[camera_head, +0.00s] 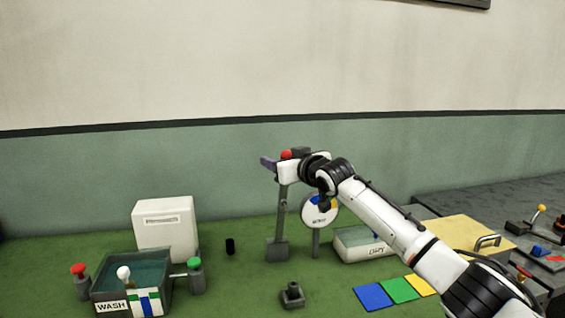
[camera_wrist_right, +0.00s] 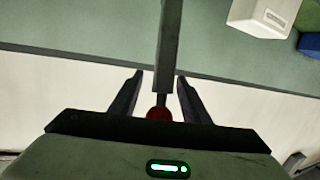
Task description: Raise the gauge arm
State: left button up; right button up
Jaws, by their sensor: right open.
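The gauge arm (camera_head: 281,215) is a grey bar that stands nearly upright from a grey base block (camera_head: 277,250), with a red knob (camera_head: 286,154) at its top. A round white gauge dial (camera_head: 313,214) on a post stands just right of it, partly covered by my right arm. My right gripper (camera_head: 276,160) is at the top of the bar, its jaws open. In the right wrist view, the red knob (camera_wrist_right: 158,114) lies between the two spread fingers (camera_wrist_right: 160,77), with a visible gap on each side. My left gripper is not in view.
A WASH basin (camera_head: 130,283) with red and green knobs and a white box (camera_head: 166,228) stand at the left. Blue, green and yellow mats (camera_head: 399,290) and a labelled grey tray (camera_head: 362,245) lie to the right. A small dark socket (camera_head: 292,295) stands in front.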

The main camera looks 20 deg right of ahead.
jog(key=shift+s+d, duration=0.2)
jog(key=shift+s, duration=0.25)
jog(key=b+v, duration=0.2)
jog(key=v, duration=0.7)
jog(key=shift+s+f, duration=0.1)
jog(key=shift+s, duration=0.05)
